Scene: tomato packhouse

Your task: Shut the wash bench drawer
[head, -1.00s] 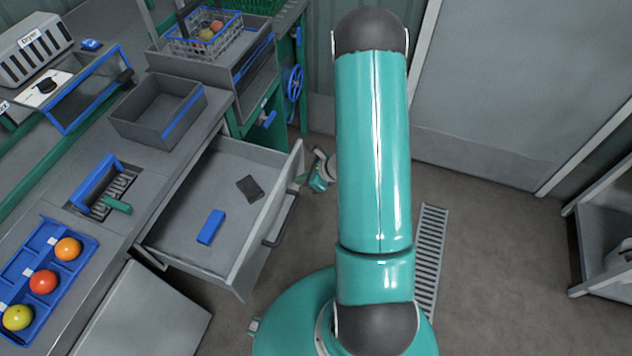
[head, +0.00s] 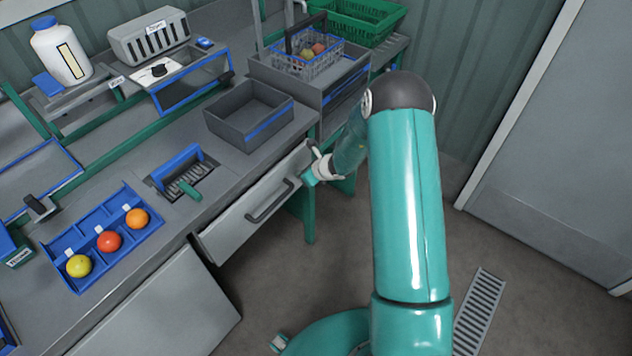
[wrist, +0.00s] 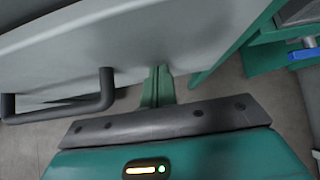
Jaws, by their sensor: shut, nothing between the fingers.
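The wash bench drawer (head: 240,222) has a pale grey front with a dark bar handle (head: 270,201). In the head view its front is close under the worktop edge and its inside is hidden; a slight gap may remain at the right end. In the wrist view the drawer front (wrist: 200,35) fills the upper part, with the handle (wrist: 62,108) at left. My gripper (head: 309,179) is at the right end of the drawer front, right of the handle. Its fingers (wrist: 157,78) are together, empty, and reach to the panel; they appear to touch it.
On the worktop are a grey bin (head: 235,133), a blue tray (head: 72,235) with tomatoes, and a wire basket (head: 300,68) on a grey box. A pale cabinet panel (head: 160,310) is left below the drawer. The floor (head: 410,115) around is partly hidden by my arm; a drain grate (head: 480,312) lies right.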

